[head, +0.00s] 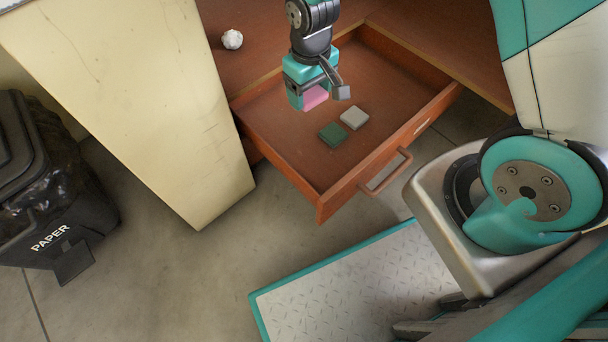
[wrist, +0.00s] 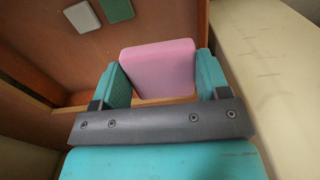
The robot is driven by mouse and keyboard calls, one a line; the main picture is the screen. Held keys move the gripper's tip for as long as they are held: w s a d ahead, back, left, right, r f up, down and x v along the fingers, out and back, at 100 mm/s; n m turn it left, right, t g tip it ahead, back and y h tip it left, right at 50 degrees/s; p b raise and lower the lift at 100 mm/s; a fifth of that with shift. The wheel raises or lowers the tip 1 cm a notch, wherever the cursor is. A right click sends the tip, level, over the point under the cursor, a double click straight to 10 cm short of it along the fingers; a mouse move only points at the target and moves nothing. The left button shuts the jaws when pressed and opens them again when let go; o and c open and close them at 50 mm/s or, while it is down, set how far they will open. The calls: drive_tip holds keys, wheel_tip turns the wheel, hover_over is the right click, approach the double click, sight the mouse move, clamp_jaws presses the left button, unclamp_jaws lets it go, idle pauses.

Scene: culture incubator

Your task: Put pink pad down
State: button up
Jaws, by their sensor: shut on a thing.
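The pink pad (head: 315,97) is held in my gripper (head: 312,95) above the open wooden drawer (head: 280,130). In the wrist view the pink pad (wrist: 158,68) sits between the two teal fingers of my gripper (wrist: 160,78), with a finger against each side. The drawer's inside also shows behind the pad in the wrist view (wrist: 160,25). A green pad (head: 333,134) and a light grey pad (head: 354,118) lie side by side on the drawer floor, to the right of and below my gripper in the head view.
A black bin marked PAPER (head: 50,215) stands at the left. The drawer's front wall and handle (head: 388,172) stick out over the floor. The drawer floor left of the green pad is bare.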

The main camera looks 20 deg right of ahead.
sight(305, 162)
drive_tip(key=f+b, duration=0.1)
drive_tip(key=a+f+b, duration=0.1)
drive_tip(key=b, duration=0.1)
drive_tip(key=f+b, duration=0.1)
drive_tip(key=shift+s+a+f+n+b, duration=0.2)
drive_tip(key=shift+s+n+b, duration=0.1)
drive_tip(key=shift+s+b, duration=0.1)
wheel_tip(305, 162, down, 20)
drive_tip(key=b, duration=1.1)
drive_tip(key=shift+r+b, duration=0.15)
drive_tip(key=shift+b, duration=0.2)
drive_tip(key=o, duration=0.8)
